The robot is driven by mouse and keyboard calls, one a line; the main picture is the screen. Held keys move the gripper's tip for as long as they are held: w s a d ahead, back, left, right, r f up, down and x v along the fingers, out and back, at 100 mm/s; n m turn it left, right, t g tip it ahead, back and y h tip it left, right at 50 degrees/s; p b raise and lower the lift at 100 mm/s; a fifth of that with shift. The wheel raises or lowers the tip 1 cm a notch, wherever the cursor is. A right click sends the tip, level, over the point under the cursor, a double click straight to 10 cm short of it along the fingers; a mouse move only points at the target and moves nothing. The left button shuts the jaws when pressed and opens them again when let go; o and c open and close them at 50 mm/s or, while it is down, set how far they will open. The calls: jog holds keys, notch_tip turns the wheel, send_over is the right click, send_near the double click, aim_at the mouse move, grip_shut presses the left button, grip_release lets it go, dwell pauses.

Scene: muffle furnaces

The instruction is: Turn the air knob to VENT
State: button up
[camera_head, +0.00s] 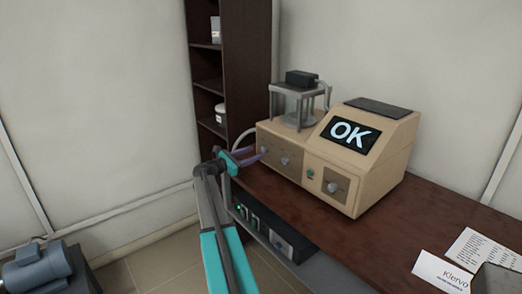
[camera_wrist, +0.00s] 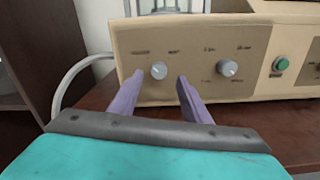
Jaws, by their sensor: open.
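The beige furnace unit (camera_head: 306,160) stands on the table, its front panel (camera_wrist: 195,55) facing my gripper. The panel has a grey left knob (camera_wrist: 158,70) between two small labels, the right one perhaps reading VENT, and a grey right knob (camera_wrist: 229,68). The left knob looks like the air knob, but the labels are too blurred to be sure. My gripper (camera_wrist: 160,77) is open, its purple fingers pointing at the panel, one on each side of the left knob in the wrist view. Contact cannot be told. In the head view my gripper (camera_head: 262,155) is close to the panel's left end.
A green button (camera_head: 310,173) and another knob (camera_head: 333,187) are below the OK screen (camera_head: 349,133). A glass chamber (camera_head: 299,103) stands on top. A pale hose (camera_wrist: 75,80) curves beside the panel. A dark shelf (camera_head: 232,70) stands behind left; a black box (camera_head: 275,232) sits below the tabletop.

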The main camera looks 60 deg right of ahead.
aim_at(263, 150)
jog(key=shift+p+x, duration=0.45)
jog(key=shift+x, duration=2.25)
jog(key=shift+c, duration=0.4)
